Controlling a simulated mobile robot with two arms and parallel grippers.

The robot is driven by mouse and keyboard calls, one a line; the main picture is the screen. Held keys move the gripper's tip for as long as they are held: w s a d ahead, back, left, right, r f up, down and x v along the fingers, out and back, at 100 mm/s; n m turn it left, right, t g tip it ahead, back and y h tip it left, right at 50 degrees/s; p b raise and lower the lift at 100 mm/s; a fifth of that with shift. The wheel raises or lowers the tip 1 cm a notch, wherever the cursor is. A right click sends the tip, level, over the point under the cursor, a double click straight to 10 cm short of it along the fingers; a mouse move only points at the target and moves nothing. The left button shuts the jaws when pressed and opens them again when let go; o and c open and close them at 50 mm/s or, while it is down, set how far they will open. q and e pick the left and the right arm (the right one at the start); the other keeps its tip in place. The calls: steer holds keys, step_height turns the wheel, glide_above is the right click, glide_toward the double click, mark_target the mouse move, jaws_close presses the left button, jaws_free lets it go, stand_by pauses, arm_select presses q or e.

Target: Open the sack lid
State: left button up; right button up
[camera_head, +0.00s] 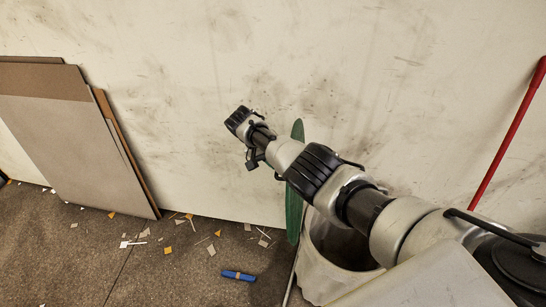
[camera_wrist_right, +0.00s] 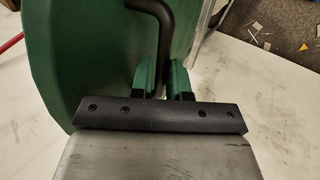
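The green sack lid (camera_head: 294,215) stands upright, seen nearly edge-on, at the left side of the pale sack (camera_head: 318,276). The dark mouth of the sack is uncovered, partly hidden behind my right arm. In the right wrist view the lid (camera_wrist_right: 85,45) fills the upper left, with a bent black handle (camera_wrist_right: 160,25) on it. My right gripper (camera_wrist_right: 163,78) has its two green-padded fingers on either side of the handle and looks shut on it. In the head view this grip is hidden by my arm. My left gripper is not in view.
Grey boards (camera_head: 65,125) lean on the stained pale wall (camera_head: 160,60) at left. A blue tool (camera_head: 238,276) and scattered offcuts lie on the dark floor. A red pole (camera_head: 508,140) leans at right. The floor left of the sack is mostly open.

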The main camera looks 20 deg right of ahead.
steer(key=shift+o, duration=1.1)
steer(key=shift+d+f, duration=0.3)
steer(key=shift+f, duration=0.15)
steer(key=shift+o, duration=0.7)
steer(key=shift+w+d, duration=0.2)
steer(key=b+v, duration=0.4)
steer(key=v, duration=0.7)
steer(key=shift+s+a+f, duration=0.1)
